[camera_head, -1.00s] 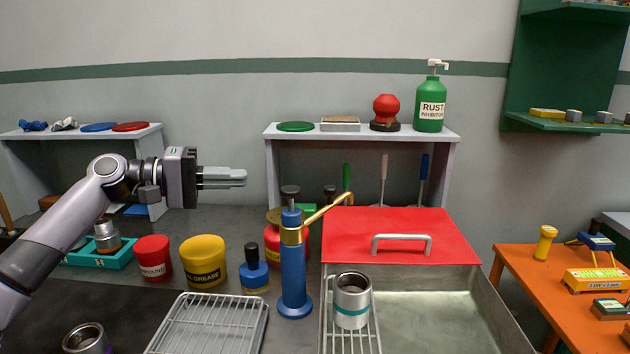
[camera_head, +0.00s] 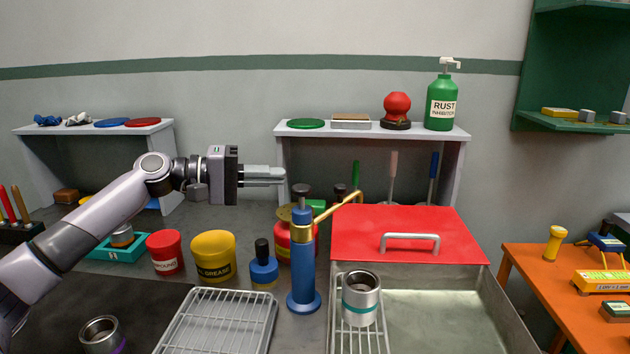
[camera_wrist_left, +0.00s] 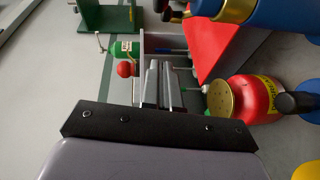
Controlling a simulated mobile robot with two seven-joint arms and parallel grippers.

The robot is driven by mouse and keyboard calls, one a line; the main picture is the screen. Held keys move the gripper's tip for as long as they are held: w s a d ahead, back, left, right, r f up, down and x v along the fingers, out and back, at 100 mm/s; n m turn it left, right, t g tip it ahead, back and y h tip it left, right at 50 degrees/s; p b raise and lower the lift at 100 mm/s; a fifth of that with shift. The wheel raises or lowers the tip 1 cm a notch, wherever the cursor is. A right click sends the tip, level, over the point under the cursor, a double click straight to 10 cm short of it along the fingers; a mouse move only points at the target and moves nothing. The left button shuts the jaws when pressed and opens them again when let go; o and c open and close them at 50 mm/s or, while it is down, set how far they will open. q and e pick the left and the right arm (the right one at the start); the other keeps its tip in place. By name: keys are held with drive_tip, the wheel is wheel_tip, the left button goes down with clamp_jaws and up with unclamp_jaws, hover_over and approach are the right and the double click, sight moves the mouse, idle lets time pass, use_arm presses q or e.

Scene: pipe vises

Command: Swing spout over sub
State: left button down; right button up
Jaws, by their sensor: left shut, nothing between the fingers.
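A blue pump (camera_head: 302,262) stands upright on the bench, with a brass collar and a thin brass spout (camera_head: 343,203). The spout points right and away, toward the red lid. The sub, a steel cylinder with a teal band (camera_head: 360,301), stands upright on a wire rack, to the right of the pump and nearer to me. The spout tip is not above it. My left gripper (camera_head: 284,175) is shut and empty, to the left of the pump's top and apart from it. In the left wrist view, its fingers (camera_wrist_left: 159,85) show below part of the blue pump (camera_wrist_left: 280,18).
A red lid (camera_head: 400,228) with a handle covers the back of a metal basin (camera_head: 430,315). A red can with a brass top (camera_wrist_left: 242,98) stands behind the pump. Yellow (camera_head: 214,257) and red (camera_head: 165,253) tubs stand left. A shelf (camera_head: 455,133) stands behind.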

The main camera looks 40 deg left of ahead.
use_arm(q)
drive_tip(key=w+d+f+p, duration=0.1)
drive_tip(key=w+d+p, duration=0.2)
drive_tip(key=d, duration=0.4)
drive_tip(key=shift+w, duration=0.6)
drive_tip(key=shift+f, duration=0.1)
